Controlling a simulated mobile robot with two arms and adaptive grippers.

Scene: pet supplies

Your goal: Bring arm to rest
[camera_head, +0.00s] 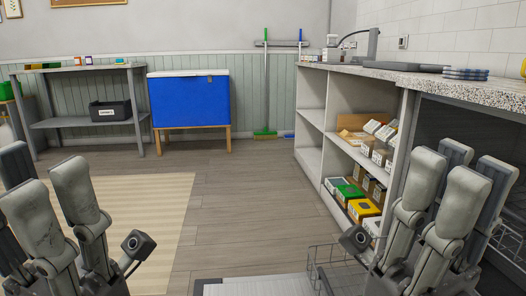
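My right gripper (444,190) stands at the lower right with its pale grey fingers pointing up. The fingers are apart and nothing is held between them. It appears in front of the shelf unit and the dark panel under the counter. My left gripper (52,205) stands at the lower left, also with its fingers up, apart and empty. It overlaps the view of the striped rug. Both grippers are near the bottom edge of the picture, and the lower parts of both arms are cut off.
A counter (510,92) with open shelves of boxed goods (363,210) runs along the right. A wire basket (325,268) is at the bottom. A blue chest (188,100) and a side table (72,68) stand at the back. The wooden floor (240,190) is clear.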

